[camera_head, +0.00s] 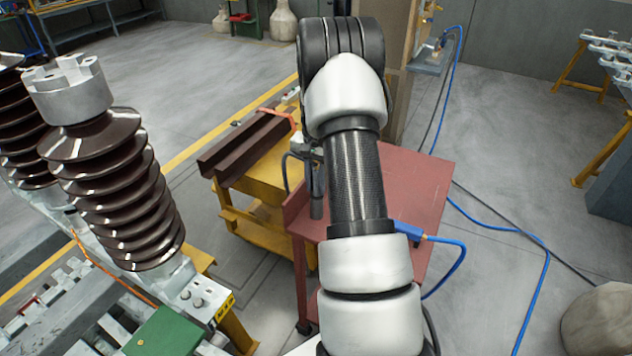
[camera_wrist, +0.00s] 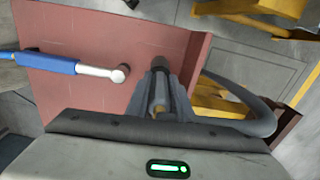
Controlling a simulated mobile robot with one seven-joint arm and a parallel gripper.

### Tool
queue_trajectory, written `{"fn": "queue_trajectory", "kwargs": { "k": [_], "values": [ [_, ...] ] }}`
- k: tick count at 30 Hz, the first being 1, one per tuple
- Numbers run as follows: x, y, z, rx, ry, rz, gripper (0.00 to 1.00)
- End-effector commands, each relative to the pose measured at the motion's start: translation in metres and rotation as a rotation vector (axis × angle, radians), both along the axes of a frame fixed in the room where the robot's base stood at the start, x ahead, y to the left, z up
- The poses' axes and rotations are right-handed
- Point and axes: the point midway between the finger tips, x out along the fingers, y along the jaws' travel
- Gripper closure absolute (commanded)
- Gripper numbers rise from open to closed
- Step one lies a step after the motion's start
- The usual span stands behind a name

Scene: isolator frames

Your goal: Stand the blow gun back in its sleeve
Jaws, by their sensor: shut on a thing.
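My gripper (camera_wrist: 160,95) is shut on a slim tool with a thick grey hose, which I take for the blow gun (camera_wrist: 158,103). Its body is mostly hidden between the fingers. The hose loops out to the right in the wrist view. A dark grey cylinder (camera_wrist: 160,63) stands just beyond the fingertips. In the head view this cylinder (camera_head: 316,205) is upright near the red table's left edge; it may be the sleeve. I cannot tell whether the tool is inside it. My gripper is partly hidden by my arm in the head view.
The red table (camera_head: 420,175) has a raised left edge. A blue-handled tool with a silver head (camera_wrist: 65,65) lies on it, with a blue hose (camera_head: 453,265) running off to the floor. A yellow trolley (camera_head: 262,190) stands left, bearing a brown beam (camera_head: 240,145). Large ribbed insulators (camera_head: 115,190) stand further left.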

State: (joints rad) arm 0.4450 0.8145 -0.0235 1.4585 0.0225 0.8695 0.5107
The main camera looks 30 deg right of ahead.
Motion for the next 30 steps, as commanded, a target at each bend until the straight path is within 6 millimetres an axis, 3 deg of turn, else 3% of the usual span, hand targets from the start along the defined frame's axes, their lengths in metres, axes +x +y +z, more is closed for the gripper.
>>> {"fn": "queue_trajectory", "kwargs": {
  "k": [10, 11, 15, 25, 30],
  "values": [
    [0.000, 0.000, 0.000, 0.000, -0.001, 0.000, 1.00],
    [0.000, 0.000, 0.000, 0.000, -0.001, 0.000, 0.78],
    [0.000, 0.000, 0.000, 0.000, -0.001, 0.000, 0.57],
    [0.000, 0.000, 0.003, 0.000, -0.001, 0.000, 0.57],
    [0.001, 0.000, 0.026, -0.002, -0.005, 0.001, 0.57]
  ]
}}
